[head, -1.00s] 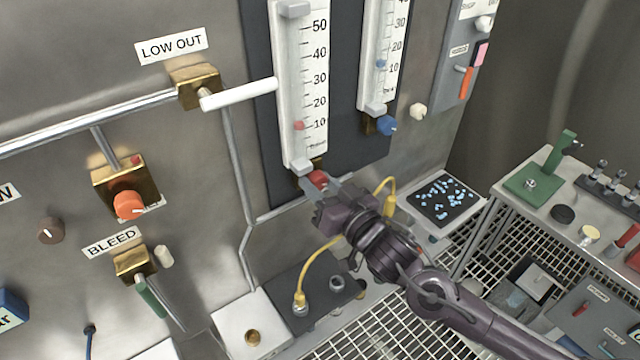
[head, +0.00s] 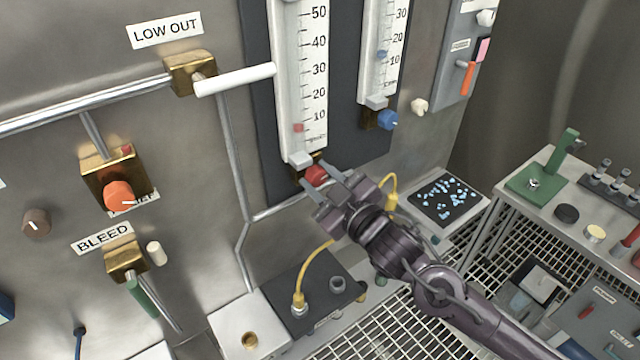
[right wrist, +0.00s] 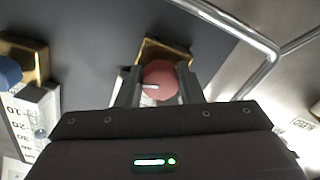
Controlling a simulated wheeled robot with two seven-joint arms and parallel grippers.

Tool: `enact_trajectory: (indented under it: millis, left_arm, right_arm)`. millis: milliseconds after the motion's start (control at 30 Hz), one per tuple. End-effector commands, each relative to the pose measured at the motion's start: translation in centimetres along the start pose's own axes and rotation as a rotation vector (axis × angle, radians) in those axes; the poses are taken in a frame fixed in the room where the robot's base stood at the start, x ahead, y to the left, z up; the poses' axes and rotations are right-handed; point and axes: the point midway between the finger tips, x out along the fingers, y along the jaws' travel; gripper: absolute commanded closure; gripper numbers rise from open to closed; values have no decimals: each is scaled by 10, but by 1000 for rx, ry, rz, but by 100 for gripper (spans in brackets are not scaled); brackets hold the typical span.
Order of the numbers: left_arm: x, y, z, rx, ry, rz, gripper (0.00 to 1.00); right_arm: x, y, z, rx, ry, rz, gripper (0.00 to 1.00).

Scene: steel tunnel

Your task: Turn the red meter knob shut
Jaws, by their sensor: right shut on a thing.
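The red meter knob (head: 316,174) is at the foot of the left flow meter (head: 302,75), in front of a brass block. My right gripper (head: 326,182) is shut on this knob, with one finger on each side. In the right wrist view the red knob (right wrist: 162,80) sits between the two fingers (right wrist: 158,90), its white mark pointing left. The meter's small red float (head: 299,128) stands below the 10 mark. My left gripper is not in view.
A second meter with a blue knob (head: 387,120) stands to the right. A white lever (head: 235,80) sticks out at LOW OUT on the left. A yellow cable (head: 312,265) and black block (head: 310,290) lie below my right gripper. A bench (head: 560,205) stands at right.

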Motion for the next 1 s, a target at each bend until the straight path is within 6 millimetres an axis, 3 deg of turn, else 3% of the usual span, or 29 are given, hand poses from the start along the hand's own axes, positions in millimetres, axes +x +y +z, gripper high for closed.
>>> enact_trajectory:
  millis: [1000]
  left_arm:
    - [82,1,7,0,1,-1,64]
  right_arm:
    - [0,0,3,-962,0,0,89]
